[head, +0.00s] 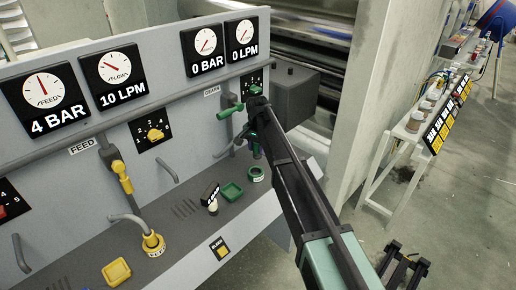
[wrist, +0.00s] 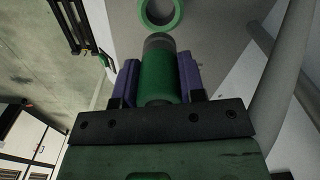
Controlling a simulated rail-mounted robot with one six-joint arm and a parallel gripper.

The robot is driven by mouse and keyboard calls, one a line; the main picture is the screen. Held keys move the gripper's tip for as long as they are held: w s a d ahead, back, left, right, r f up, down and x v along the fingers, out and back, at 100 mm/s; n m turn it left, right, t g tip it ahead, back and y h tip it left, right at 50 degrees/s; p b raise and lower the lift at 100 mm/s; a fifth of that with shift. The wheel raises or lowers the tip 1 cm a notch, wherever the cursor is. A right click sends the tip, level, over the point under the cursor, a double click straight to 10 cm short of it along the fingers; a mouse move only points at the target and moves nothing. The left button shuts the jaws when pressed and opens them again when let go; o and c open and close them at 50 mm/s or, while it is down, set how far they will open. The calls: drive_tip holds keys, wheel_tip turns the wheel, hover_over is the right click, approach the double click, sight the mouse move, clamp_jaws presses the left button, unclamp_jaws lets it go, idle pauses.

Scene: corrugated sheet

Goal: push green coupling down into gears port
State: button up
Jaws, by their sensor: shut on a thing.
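The green coupling (wrist: 158,75) is a green cylinder with a dark grey end. In the wrist view it sits between the purple fingers of my gripper (wrist: 160,78), which is shut on it. The green ring of the gears port (wrist: 160,12) shows just past the coupling's grey end, with a small gap between them in the picture. In the head view, my gripper (head: 257,150) is above the green ring port (head: 256,173) on the ledge. There the coupling is mostly hidden by my gripper and arm.
The yellow coupling (head: 153,243) sits in the feed port farther left. The panel wall (head: 190,120) rises behind, with a green lever handle (head: 229,112) near my arm.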

sight(256, 159)
drive_tip(key=shift+s+a+r, duration=0.15)
drive_tip(key=shift+s+a, duration=0.2)
drive_tip(key=shift+s, duration=0.05)
wheel_tip(256, 159, down, 6)
drive_tip(key=b, duration=0.5)
drive_tip(key=shift+b, duration=0.4)
idle(0.8)
drive_tip(key=shift+f+b, duration=0.45)
drive_tip(key=shift+b, duration=0.05)
drive_tip(key=shift+f+b, duration=1.4)
drive_tip(key=o, duration=1.1)
drive_tip(key=shift+r, duration=0.1)
wheel_tip(256, 159, up, 11)
drive_tip(key=p, duration=1.1)
